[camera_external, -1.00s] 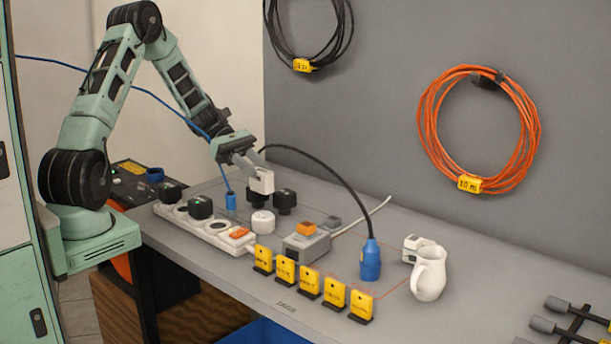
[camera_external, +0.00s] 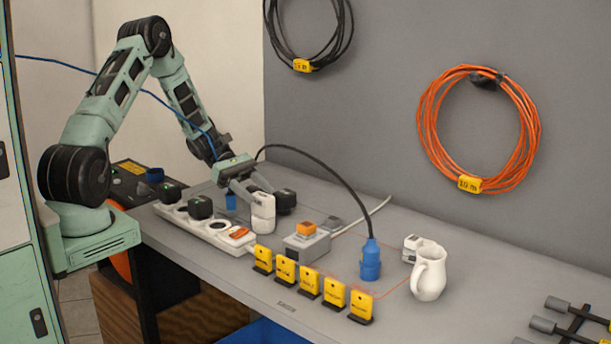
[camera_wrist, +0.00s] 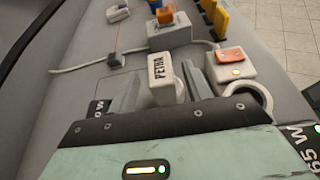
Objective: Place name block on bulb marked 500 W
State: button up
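The white name block (camera_external: 263,201), printed PETRA, is between the fingers of my gripper (camera_external: 252,190). In the wrist view the block (camera_wrist: 160,75) stands between the two grey fingers of my gripper (camera_wrist: 165,80), which look closed on its sides. In the external view it is right above a white round piece (camera_external: 263,225) and appears to meet it; exact contact is hard to see. A black bulb (camera_external: 285,200) stands just right of the block.
A white power strip (camera_external: 216,232) with black plugs (camera_external: 200,207) is on the left. A grey box with an orange switch (camera_external: 306,245), yellow tags (camera_external: 309,283), a blue connector (camera_external: 371,262) and a white jug (camera_external: 429,275) stand to the right and front.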

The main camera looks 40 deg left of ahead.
jog(key=shift+r, duration=0.25)
jog(key=b+v, duration=0.2)
jog(key=v, duration=1)
jog(key=s+a+r+m+y, duration=0.1)
jog(key=s+a+m+y, duration=0.2)
jog(key=s, duration=0.6)
jog(key=s+a+r+m+y, duration=0.1)
jog(key=s+a+m+y, duration=0.3)
jog(key=s, duration=0.5)
jog(key=s+a+r+m+y, duration=0.1)
jog(key=s+a+m+y, duration=0.2)
jog(key=s+y, duration=0.4)
jog(key=s, duration=0.3)
jog(key=shift+a, duration=0.25)
